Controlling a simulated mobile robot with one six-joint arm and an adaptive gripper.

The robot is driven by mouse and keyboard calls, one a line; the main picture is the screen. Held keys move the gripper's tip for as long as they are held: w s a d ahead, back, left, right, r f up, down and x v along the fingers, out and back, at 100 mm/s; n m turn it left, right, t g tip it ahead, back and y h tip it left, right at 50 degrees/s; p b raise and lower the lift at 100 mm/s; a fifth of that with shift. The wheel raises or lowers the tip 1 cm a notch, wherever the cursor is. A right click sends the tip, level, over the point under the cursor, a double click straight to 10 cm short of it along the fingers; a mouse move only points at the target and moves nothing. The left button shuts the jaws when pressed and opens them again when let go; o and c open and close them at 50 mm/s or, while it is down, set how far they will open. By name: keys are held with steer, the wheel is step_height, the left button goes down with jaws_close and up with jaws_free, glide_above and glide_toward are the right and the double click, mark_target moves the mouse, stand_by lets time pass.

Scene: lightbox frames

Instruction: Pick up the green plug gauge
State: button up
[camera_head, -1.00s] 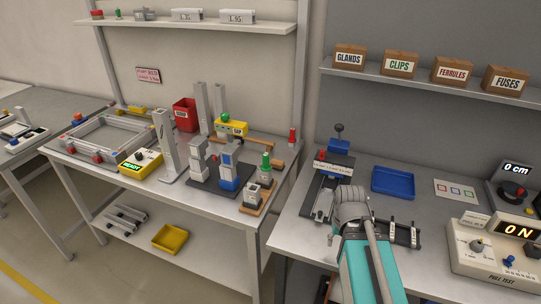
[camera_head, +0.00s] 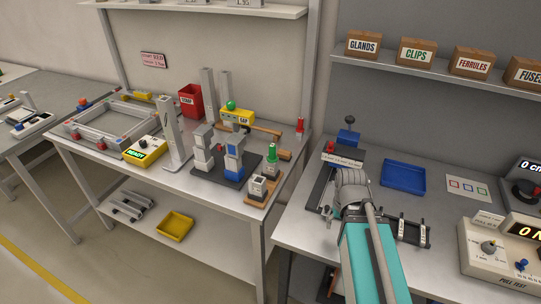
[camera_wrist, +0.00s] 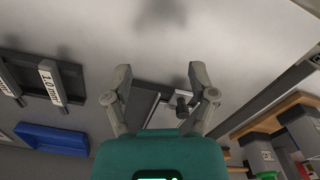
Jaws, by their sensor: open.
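The green plug gauge (camera_head: 272,153) appears to be the green-topped piece standing upright on a small wooden-based stand at the right front of the left bench. A green sliver (camera_wrist: 267,175) shows at the bottom right of the wrist view; I cannot tell if it is the same piece. My gripper (camera_wrist: 160,70) is open and empty in the wrist view, with its two fingers apart. In the head view my arm is over the right bench, well right of the gauge, and the fingers are hidden.
A red-topped piece (camera_head: 300,126) stands at the left bench's back right corner. A grey-and-blue fixture (camera_head: 234,158) is left of the gauge. A blue tray (camera_head: 403,177) lies on the right bench. A gap separates the benches.

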steer(key=w+r+n+p, duration=0.1)
steer(key=w+a+r+n+p, duration=0.1)
steer(key=w, duration=0.1)
steer(key=w+r+n+p, duration=0.1)
steer(key=shift+w+a+r, duration=0.15)
steer(key=shift+w+r, duration=0.1)
steer(key=w+a+r+n+p, duration=0.7)
steer(key=w+n, duration=0.2)
step_height(320, 180, up, 10)
steer(key=n+p, duration=1)
steer(key=n, duration=0.3)
glide_above(273, 152)
steer(key=w, duration=0.2)
steer(key=shift+s+d+f, duration=0.1)
steer(key=shift+s+f, duration=0.05)
steer(key=shift+f, duration=0.15)
step_height(273, 152, down, 8)
steer(key=b, duration=0.8)
steer(key=shift+f+b, duration=0.2)
steer(key=shift+b, duration=0.15)
steer(key=shift+f, duration=0.1)
steer(key=shift+a+f+b, duration=0.2)
steer(key=shift+f+b, duration=2.3)
steer(key=shift+b, duration=0.1)
